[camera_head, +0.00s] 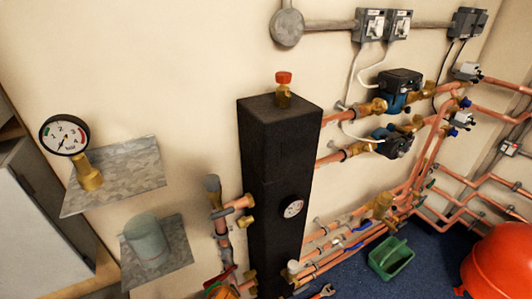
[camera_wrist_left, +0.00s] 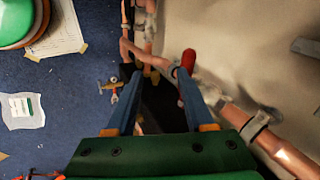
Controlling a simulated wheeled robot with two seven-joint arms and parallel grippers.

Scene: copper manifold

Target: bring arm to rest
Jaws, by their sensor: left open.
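My left gripper (camera_wrist_left: 160,75) shows in the left wrist view, with two blue fingers spread apart and a green body below. It is open, and I see nothing held between the fingers. A red-ended part (camera_wrist_left: 188,62) appears close to the right fingertip; I cannot tell whether they touch. A dark block lies beyond the fingers. In the head view, the tall black manifold block (camera_head: 277,150) stands upright against the wall, with a red-capped brass fitting (camera_head: 283,88) on top and a gauge (camera_head: 292,208) on its side. My right gripper is in neither view.
Copper pipes (camera_head: 350,235) and blue pumps (camera_head: 400,88) run right of the block. A pressure gauge (camera_head: 65,135) and a grey cylinder (camera_head: 147,240) rest on metal shelves at left. A green bin (camera_head: 391,258) and red rounded object (camera_head: 500,262) stand on the blue floor.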

